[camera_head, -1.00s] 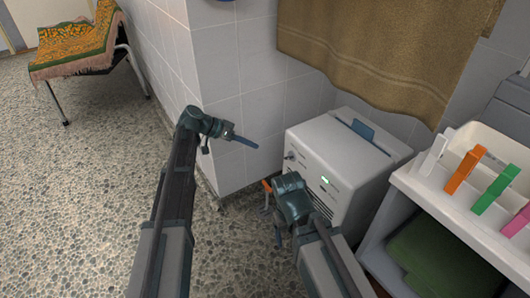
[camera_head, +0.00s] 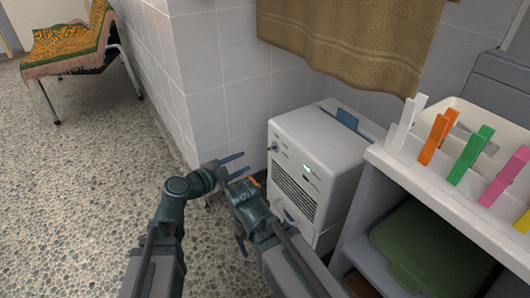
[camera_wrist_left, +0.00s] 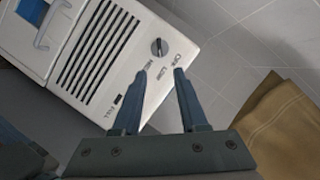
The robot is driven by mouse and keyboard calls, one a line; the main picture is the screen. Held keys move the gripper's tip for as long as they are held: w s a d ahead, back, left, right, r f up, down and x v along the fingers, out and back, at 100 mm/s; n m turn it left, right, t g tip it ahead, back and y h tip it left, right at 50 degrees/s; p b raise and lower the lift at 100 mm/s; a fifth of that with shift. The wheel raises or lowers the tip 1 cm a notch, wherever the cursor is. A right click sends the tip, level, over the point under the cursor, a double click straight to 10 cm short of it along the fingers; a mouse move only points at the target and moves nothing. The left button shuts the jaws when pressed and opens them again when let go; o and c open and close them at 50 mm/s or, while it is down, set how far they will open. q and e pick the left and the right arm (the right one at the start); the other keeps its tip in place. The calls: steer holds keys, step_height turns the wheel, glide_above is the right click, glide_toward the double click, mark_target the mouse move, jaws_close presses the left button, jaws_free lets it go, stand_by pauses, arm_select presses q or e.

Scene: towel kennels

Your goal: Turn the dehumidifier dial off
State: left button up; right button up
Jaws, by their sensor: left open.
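The white dehumidifier (camera_head: 340,140) stands against the tiled wall, with a small green display lit on its front. Its dark round dial (camera_head: 272,148) is at the upper left of the front face. In the left wrist view the dial (camera_wrist_left: 158,47) has printed labels beside it, one reading OFF; its exact setting is hard to tell. My left gripper (camera_head: 243,163) is open and empty, just left of the dial; in the wrist view its fingertips (camera_wrist_left: 160,72) point toward the dial, apart from it. My right gripper (camera_head: 243,192) is low before the dehumidifier, its fingers not clear.
A white shelf unit (camera_head: 395,165) with several coloured pegs on top stands close on the right. A brown towel (camera_head: 350,45) hangs above the dehumidifier. A tiled wall corner (camera_head: 190,110) is behind my left arm. Open pebbled floor (camera_head: 80,190) lies left.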

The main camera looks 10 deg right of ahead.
mark_target(270, 149)
arm_select(q)
steer(key=b+x, duration=0.3)
steer(key=x, duration=1)
steer(key=shift+d+f, duration=0.1)
steer(key=shift+d, duration=0.05)
jaws_close()
